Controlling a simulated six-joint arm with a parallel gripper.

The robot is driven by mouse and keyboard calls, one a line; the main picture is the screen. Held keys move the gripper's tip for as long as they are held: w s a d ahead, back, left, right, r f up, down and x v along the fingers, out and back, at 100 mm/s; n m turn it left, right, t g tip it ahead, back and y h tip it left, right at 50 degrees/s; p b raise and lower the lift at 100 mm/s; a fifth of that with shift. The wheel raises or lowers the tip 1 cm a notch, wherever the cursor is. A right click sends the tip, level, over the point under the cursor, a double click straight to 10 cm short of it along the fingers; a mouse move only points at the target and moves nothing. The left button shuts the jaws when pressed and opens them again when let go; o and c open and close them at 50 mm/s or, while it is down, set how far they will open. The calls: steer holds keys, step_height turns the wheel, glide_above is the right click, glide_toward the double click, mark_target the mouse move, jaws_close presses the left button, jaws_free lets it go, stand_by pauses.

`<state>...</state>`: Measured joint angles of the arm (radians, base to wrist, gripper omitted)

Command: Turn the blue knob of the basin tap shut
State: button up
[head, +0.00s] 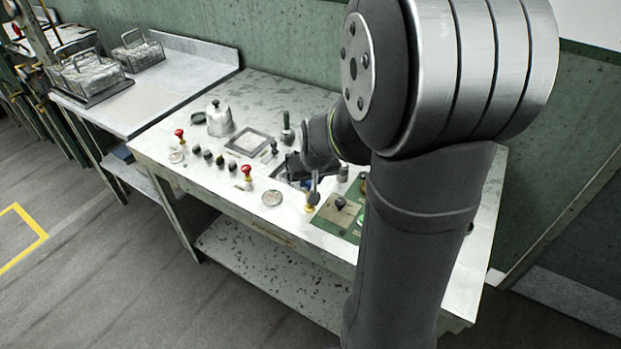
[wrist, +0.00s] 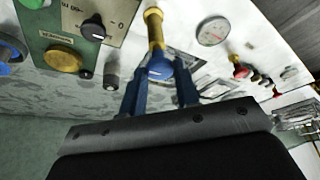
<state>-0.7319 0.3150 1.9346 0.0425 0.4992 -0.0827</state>
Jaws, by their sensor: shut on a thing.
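The basin tap is a brass fitting (wrist: 153,28) in the wrist view, with a blue knob (wrist: 158,70) at its near end. My gripper (wrist: 160,82) has its two blue fingers on either side of this knob and is shut on it. The fingers hide parts of the knob's sides. In the head view, my gripper (head: 305,178) is low over the worktop behind my arm, and the tap's brass base (head: 309,207) shows just in front of it. The knob itself cannot be made out clearly there.
The worktop (head: 200,178) carries a green panel (head: 335,220) with a black dial, a round gauge (head: 272,198), red knobs (head: 247,172), several dark knobs and a metal kettle (head: 220,118). A side bench (head: 135,105) holds wire baskets. My arm hides the worktop's right part.

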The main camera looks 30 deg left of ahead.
steer(key=m, duration=0.2)
steer(key=m+t+h, duration=0.1)
steer(key=m, duration=0.2)
steer(key=shift+s+a+h, duration=0.15)
steer(key=shift+a+h, duration=0.05)
steer(key=shift+h, duration=0.1)
steer(key=m+h, duration=0.1)
steer(key=m, duration=0.3)
steer(key=shift+a+h, duration=0.15)
steer(key=shift+h, duration=0.25)
steer(key=m, duration=0.2)
steer(key=m+h, duration=0.1)
steer(key=m, duration=0.1)
steer(key=shift+a+m+h, duration=0.2)
steer(key=shift+m+h, duration=0.1)
steer(key=shift+m, duration=0.1)
steer(key=shift+m+g+h, duration=0.5)
steer(key=shift+m+h, duration=0.1)
steer(key=shift+m, duration=1.4)
steer(key=o, duration=1)
steer(key=shift+a, duration=0.1)
